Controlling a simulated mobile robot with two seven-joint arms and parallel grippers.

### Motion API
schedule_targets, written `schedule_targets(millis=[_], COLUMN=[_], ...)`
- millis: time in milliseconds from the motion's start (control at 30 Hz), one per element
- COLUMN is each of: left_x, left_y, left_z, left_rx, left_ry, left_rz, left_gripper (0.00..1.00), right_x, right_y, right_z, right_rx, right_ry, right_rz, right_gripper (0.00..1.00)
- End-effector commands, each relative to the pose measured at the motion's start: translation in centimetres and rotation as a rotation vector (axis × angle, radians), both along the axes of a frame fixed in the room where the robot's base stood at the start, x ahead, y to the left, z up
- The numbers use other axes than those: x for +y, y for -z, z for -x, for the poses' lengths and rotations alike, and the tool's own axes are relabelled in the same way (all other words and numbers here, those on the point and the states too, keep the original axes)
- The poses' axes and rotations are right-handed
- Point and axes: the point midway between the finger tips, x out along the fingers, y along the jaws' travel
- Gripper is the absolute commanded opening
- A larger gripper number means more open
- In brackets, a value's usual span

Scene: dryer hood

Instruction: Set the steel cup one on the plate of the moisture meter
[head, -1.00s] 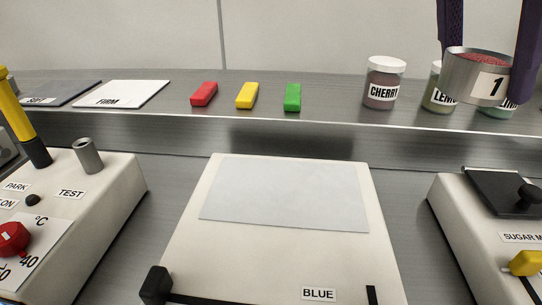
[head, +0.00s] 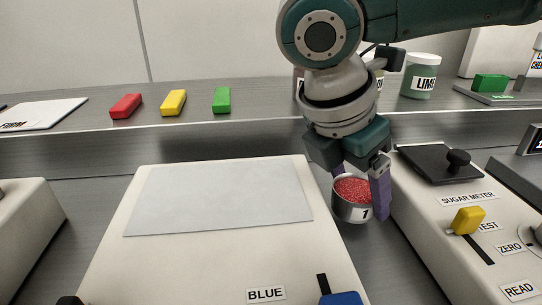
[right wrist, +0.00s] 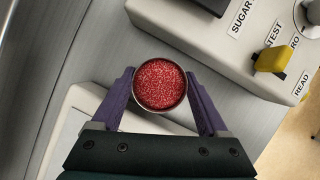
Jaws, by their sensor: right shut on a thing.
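The steel cup one (head: 351,213) is a small round metal cup with a white "1" label, filled with red grains. My right gripper (head: 361,190) is shut on it, with a purple finger on each side. The cup is upright, in front of the gap between the device labelled BLUE and the sugar meter. In the right wrist view the cup (right wrist: 160,86) sits between the two fingertips. No device labelled as a moisture meter shows; a partly cut-off device (head: 24,232) stands at the left edge. My left gripper is not in view.
The BLUE device (head: 140,265) with a pale flat panel fills the middle. The sugar meter (head: 415,205), with a black lid and yellow lever, is at right. Red (head: 126,106), yellow (head: 173,102) and green (head: 222,100) blocks and a LIME jar (head: 419,77) stand on the back shelf.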

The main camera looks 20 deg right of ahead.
Motion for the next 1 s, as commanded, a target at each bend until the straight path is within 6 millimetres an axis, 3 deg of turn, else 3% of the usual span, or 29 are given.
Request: schedule_targets(millis=[100,467,500,700,1000], left_x=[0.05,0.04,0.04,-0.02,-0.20], left_y=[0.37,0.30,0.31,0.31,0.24], left_z=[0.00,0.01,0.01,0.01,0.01], left_rx=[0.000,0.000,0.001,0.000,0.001], left_ry=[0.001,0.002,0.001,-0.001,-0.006], left_rz=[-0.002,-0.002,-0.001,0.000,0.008], left_gripper=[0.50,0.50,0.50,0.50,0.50], right_x=[-0.02,0.00,0.01,0.00,0.05], right_y=[1.42,1.70,1.73,1.70,1.19], right_z=[0.02,0.03,0.01,0.01,-0.02], right_rx=[0.000,0.001,0.000,0.000,-0.001], right_ry=[0.001,0.000,0.000,0.000,0.000], right_rz=[0.001,0.000,0.000,0.000,0.000], right_gripper=[0.19,0.19,0.79,1.00,1.00])
